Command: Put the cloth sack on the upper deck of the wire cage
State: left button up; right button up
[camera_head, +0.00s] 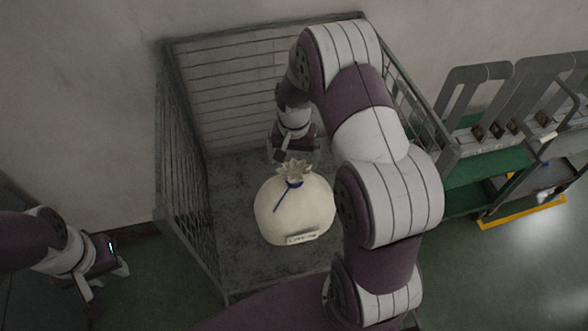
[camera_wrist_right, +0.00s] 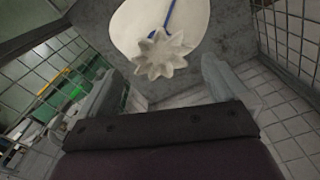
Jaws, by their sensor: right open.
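The cream cloth sack (camera_head: 294,212) stands upright on the grey deck (camera_head: 235,185) of the wire cage (camera_head: 182,150). Its gathered, frilled top is tied with a blue cord, and a small label shows low on its front. My right gripper (camera_head: 293,154) is open just behind the frilled top in the head view, with no cloth seen gripped. In the right wrist view the sack (camera_wrist_right: 150,20) lies beyond the spread fingers (camera_wrist_right: 160,90), its frill pointing toward them. My left gripper (camera_head: 105,279) is empty and open, outside the cage at the left.
Mesh walls enclose the cage at the left, back and right. A green-shelved rack (camera_head: 478,170) with grey upright boards (camera_head: 475,90) stands to the right. A yellow floor-level bar (camera_head: 520,212) lies beneath it. Deck around the sack is bare.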

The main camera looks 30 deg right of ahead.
jog(key=s+a+r+n, duration=0.3)
jog(key=s+a+r, duration=0.1)
jog(key=s+r, duration=0.1)
jog(key=s+a+r+n+t, duration=0.1)
jog(key=s+a+r+n, duration=0.3)
jog(key=s, duration=0.4)
jog(key=shift+s+r, duration=0.3)
jog(key=shift+r, duration=0.2)
